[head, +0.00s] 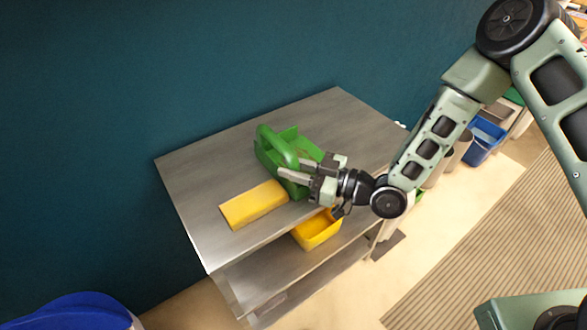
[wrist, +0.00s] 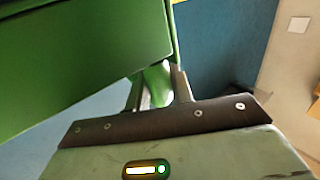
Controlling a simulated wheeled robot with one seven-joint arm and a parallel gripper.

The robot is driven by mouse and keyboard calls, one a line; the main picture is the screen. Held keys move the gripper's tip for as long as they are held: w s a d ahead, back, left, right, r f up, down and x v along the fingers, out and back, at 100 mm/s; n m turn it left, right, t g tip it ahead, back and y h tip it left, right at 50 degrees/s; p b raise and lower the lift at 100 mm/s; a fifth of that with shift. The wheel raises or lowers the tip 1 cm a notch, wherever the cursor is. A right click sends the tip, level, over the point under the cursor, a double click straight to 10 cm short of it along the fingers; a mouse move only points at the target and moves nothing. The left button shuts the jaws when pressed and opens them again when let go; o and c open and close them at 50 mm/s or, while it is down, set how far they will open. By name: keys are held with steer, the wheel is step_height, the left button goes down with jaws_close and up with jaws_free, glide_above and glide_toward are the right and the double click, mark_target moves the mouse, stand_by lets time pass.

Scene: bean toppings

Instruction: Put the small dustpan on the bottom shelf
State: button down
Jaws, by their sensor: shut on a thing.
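The small dustpan (head: 283,150) is green, with a thick rounded handle, and is over the top of a grey metal shelf unit (head: 200,165). I cannot tell whether it rests on that top or is slightly lifted. My gripper (head: 288,173) reaches in from the right and is shut on the dustpan. In the wrist view, the green dustpan (wrist: 75,60) fills the upper left, and its green part shows between the fingers of my gripper (wrist: 157,90). The bottom shelf (head: 300,297) is partly visible below the middle one; its rear is hidden.
A yellow block (head: 253,205) lies on the top, left of my gripper. A yellow bin (head: 317,232) sits on the middle shelf (head: 262,277) beneath. A blue bin (head: 483,142) stands at the right by the wall. A blue object (head: 65,312) is at the lower left.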

steer(key=shift+f, duration=0.55)
steer(key=shift+f+b, duration=0.15)
steer(key=shift+b, duration=0.15)
steer(key=c, duration=1.2)
jaws_free()
steer(key=shift+r, duration=0.2)
